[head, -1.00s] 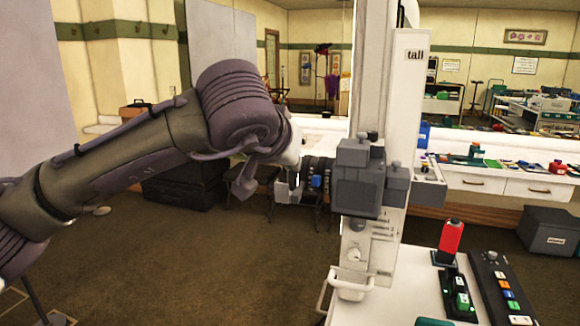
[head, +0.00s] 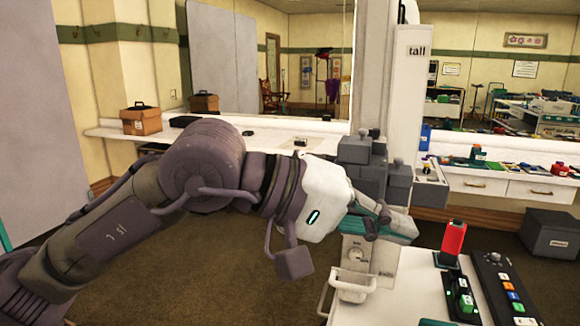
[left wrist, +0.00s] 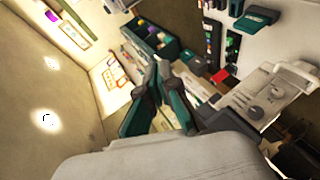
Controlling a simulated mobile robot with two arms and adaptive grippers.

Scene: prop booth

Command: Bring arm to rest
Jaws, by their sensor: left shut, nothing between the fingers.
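My left arm comes in from the left in the head view, and its white wrist ends in my left gripper (head: 385,222). The gripper points right, in front of the white column unit (head: 410,90) labelled "tall" and just below its grey block carriage (head: 375,180). I cannot tell whether it touches the unit. In the left wrist view the dark and teal fingers (left wrist: 162,72) come together at the tips with nothing between them. My right gripper is in neither view.
A white table (head: 415,290) at the lower right carries a red cylinder (head: 454,238) and a dark button panel (head: 507,290). A white handle (head: 352,286) juts out at the column's foot. A counter with a brown box (head: 141,120) runs along the back. The floor in front is clear.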

